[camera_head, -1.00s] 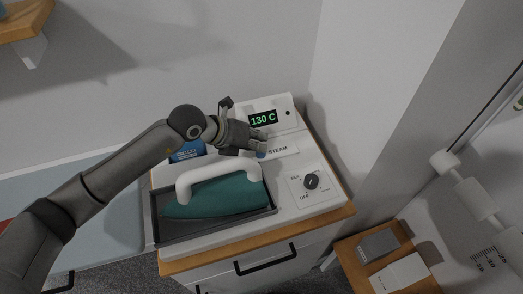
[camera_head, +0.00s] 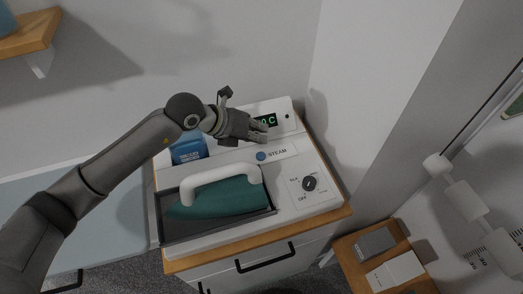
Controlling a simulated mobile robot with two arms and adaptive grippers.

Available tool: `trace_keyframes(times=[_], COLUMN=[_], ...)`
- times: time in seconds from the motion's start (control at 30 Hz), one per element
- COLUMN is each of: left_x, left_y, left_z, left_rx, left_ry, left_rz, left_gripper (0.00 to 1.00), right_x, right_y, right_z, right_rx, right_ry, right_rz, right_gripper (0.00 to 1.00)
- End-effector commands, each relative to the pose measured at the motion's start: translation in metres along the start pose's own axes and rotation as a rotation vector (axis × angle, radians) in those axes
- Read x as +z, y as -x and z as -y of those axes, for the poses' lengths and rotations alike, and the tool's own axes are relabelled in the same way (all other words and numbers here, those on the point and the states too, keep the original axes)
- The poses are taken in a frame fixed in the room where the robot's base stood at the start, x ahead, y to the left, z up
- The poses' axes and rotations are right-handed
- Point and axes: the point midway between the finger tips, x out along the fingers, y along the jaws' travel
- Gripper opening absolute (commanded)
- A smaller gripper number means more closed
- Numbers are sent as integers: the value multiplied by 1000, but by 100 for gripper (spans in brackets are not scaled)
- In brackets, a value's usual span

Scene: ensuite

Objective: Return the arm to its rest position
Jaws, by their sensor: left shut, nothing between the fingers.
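My left arm comes in from the left edge, and its gripper (camera_head: 262,133) is shut and empty. It hovers over the back of the white ironing station (camera_head: 285,165), in front of the green digital display (camera_head: 270,120), which it partly covers. The blue round STEAM button (camera_head: 261,156) is in full view just below the fingertips. The teal iron (camera_head: 228,197) with its white handle lies in the dark tray (camera_head: 168,232) at the front left of the station. My right gripper is not in view.
A black dial (camera_head: 309,184) sits at the station's right. A blue box (camera_head: 188,150) stands behind the tray, under my arm. A small wooden table (camera_head: 350,262) stands at lower right, a shelf (camera_head: 30,32) at upper left. A pale blue board (camera_head: 110,240) lies left of the station.

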Motion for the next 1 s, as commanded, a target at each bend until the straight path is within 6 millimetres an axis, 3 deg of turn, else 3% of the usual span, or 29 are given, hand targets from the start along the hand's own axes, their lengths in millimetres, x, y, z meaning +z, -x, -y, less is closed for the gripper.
trace_keyframes(times=[0.2,0.77,1.0], left_x=[12,13,33], left_y=[16,17,45], left_z=[12,12,32], left_rx=[-1,0,0], left_ry=[1,1,0], left_rz=[1,1,1], left_gripper=[0,0,0], right_x=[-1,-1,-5], right_y=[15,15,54], right_z=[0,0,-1], right_rx=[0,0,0], right_ry=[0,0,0], right_rz=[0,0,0], right_gripper=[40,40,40])
